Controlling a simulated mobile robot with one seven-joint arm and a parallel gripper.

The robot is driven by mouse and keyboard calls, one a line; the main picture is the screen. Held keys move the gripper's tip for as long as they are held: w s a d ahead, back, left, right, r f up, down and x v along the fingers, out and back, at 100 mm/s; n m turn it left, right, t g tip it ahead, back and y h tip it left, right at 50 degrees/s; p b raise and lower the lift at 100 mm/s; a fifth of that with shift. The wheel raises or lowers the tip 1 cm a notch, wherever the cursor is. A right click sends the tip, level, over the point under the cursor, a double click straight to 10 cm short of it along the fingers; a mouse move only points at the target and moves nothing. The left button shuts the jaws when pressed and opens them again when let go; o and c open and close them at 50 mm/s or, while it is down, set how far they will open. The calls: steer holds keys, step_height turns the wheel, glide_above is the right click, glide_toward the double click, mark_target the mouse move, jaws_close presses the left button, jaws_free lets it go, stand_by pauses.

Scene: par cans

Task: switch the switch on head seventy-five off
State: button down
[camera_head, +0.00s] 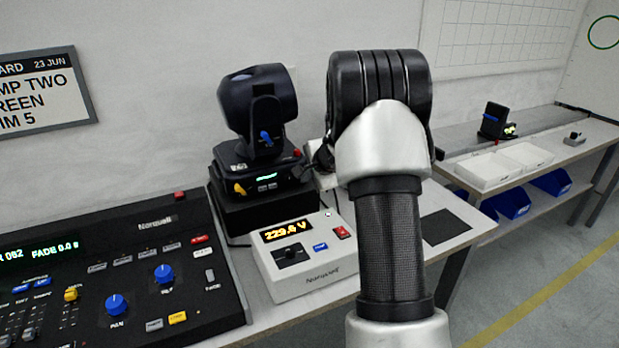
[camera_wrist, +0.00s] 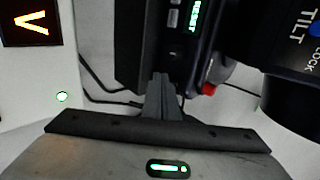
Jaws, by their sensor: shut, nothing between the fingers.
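A black moving head (camera_head: 262,105) stands on a black box on the bench, with a lit green display (camera_head: 267,175) and a red part (camera_head: 297,153) at its base's right edge. I cannot read a number on it. In the wrist view its display (camera_wrist: 193,17) reads "RESET", and a red switch-like part (camera_wrist: 209,88) sticks out at the base's corner; its position is unclear. My gripper (camera_wrist: 162,80) is shut and empty, its fingertips just left of the red part, seemingly close to the base; contact is unclear.
A white meter box (camera_head: 305,255) reading about 229 V stands in front of the head. A lighting console (camera_head: 120,270) fills the left. Cables run behind my fingers. White trays (camera_head: 490,170) and a small black device (camera_head: 494,120) are on the right bench.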

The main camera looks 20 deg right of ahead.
steer(key=shift+w+f, duration=0.1)
steer(key=shift+w, duration=0.05)
stand_by(0.4)
steer(key=shift+w+r+p, duration=0.1)
steer(key=shift+r+p, duration=0.2)
steer(key=shift+r, duration=0.65)
